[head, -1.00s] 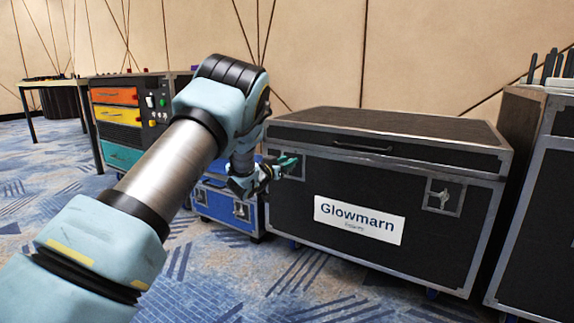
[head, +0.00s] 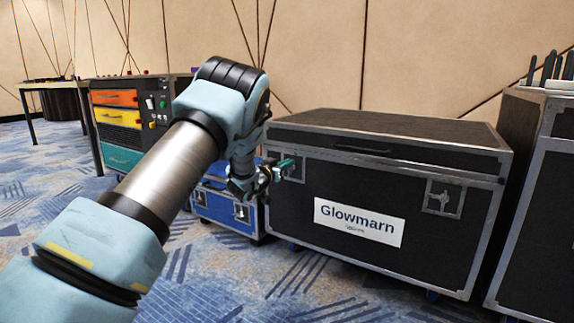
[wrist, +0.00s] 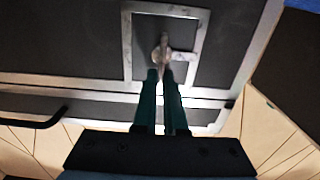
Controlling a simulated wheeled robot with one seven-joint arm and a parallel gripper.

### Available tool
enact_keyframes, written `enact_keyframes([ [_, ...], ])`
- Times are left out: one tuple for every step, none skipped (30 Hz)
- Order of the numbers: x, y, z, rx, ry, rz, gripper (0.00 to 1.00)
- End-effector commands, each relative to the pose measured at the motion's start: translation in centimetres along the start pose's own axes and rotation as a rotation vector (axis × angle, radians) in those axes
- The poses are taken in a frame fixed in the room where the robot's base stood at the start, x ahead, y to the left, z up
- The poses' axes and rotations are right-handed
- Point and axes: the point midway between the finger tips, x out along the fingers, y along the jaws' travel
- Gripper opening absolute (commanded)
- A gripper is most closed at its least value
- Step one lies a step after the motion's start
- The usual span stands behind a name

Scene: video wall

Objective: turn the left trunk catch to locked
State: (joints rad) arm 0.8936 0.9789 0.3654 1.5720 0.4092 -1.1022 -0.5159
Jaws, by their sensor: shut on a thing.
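The black trunk (head: 300,210) with metal edges and a white "Glowmarn" label stands on the carpet. Its left catch (wrist: 162,52) shows in the wrist view as a metal butterfly handle in a square metal plate. My gripper (wrist: 163,70) has its teal fingers close together on this handle. In the head view my gripper (head: 286,164) is at the trunk's upper left front and covers most of the left catch. The right catch (head: 442,198) is free, its handle roughly upright in its plate.
A blue case (head: 222,208) stands left of the trunk, behind my arm. Another dark case (head: 545,200) stands close on the right. A drawer cabinet (head: 118,128) and a table (head: 45,84) are further left. Carpet in front is clear.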

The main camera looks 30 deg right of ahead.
Motion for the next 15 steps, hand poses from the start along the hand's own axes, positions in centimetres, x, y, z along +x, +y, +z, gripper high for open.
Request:
enact_keyframes([
  [-0.01,0.01,0.02,0.001,0.0,0.0,0.0],
  [-0.02,0.01,0.02,0.003,0.0,0.0,0.0],
  [-0.02,0.03,0.01,0.008,0.0,0.0,0.0],
  [-0.02,0.04,0.01,0.013,0.0,0.0,0.0],
  [-0.02,0.06,0.0,0.019,0.0,0.0,0.0],
  [-0.02,0.08,-0.01,0.029,0.0,0.0,0.0],
  [-0.02,0.11,-0.01,0.038,0.0,0.0,0.0],
  [-0.02,0.14,-0.02,0.05,0.0,0.0,0.0],
  [-0.02,0.19,-0.03,0.066,0.0,0.0,0.0],
  [-0.02,0.23,-0.03,0.082,0.0,0.0,0.0],
  [-0.02,0.28,-0.04,0.098,0.0,0.0,0.0],
  [-0.02,0.34,-0.04,0.124,0.0,0.0,0.0],
  [-0.02,0.4,-0.04,0.145,0.0,0.0,0.0],
  [-0.02,0.46,-0.03,0.167,0.0,0.001,0.0],
  [-0.02,0.54,-0.02,0.199,-0.001,0.001,0.0],
])
